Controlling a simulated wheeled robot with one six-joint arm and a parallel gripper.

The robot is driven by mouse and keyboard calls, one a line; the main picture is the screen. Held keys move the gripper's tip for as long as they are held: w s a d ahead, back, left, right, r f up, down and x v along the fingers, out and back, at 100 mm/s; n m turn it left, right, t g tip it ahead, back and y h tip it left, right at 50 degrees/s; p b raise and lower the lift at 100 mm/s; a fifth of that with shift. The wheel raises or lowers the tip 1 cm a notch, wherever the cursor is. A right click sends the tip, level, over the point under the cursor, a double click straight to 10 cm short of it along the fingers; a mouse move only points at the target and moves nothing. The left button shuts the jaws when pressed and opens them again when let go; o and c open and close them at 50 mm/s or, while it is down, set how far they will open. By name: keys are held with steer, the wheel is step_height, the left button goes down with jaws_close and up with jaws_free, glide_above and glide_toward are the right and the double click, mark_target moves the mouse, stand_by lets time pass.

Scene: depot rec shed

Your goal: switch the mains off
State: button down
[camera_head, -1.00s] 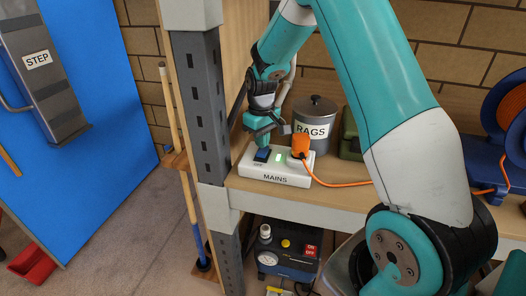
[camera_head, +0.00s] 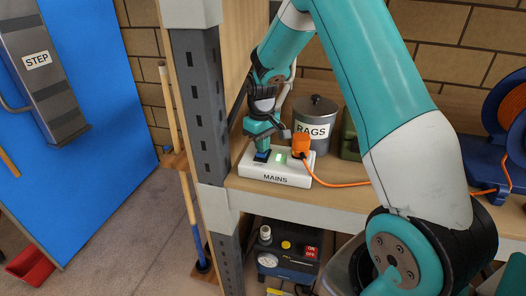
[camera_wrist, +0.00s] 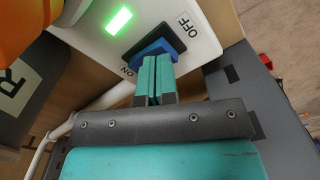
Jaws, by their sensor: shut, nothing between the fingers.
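The white mains box (camera_head: 275,179), labelled MAINS, sits on the shelf near its left post. Its blue rocker switch (camera_head: 261,156) is at the left end; in the wrist view the switch (camera_wrist: 146,47) lies between the words OFF and ON. The green lamp (camera_wrist: 119,21) beside it is lit. My gripper (camera_head: 262,148) is shut and empty, its tips at the rocker. In the wrist view my gripper's fingertips (camera_wrist: 157,62) overlap the blue rocker and hide part of it. I cannot tell whether they press it.
An orange plug (camera_head: 300,145) stands in the box close to my gripper, its cable running right along the shelf. A grey RAGS tin (camera_head: 318,115) stands behind. The shelf post (camera_head: 200,105) is close on the left. A dark unit (camera_head: 287,255) sits below.

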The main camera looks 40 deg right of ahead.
steer(key=shift+f, duration=0.45)
steer(key=shift+r, duration=0.15)
step_height(320, 180, up, 7)
steer(key=p, duration=0.5)
stand_by(0.7)
steer(key=s+a+r+n+y+b, duration=0.1)
steer(key=s+a+r+b, duration=0.1)
steer(key=s+a+r, duration=0.35)
steer(key=s+a+r+n+y+b, duration=0.1)
steer(key=s+a+r+n, duration=0.15)
steer(key=s+a, duration=0.6)
steer(key=s+a+r+n+y+b, duration=0.2)
steer(key=s+a+r, duration=0.1)
steer(key=s+a, duration=0.7)
steer(key=s, duration=0.4)
steer(key=shift+a, duration=0.15)
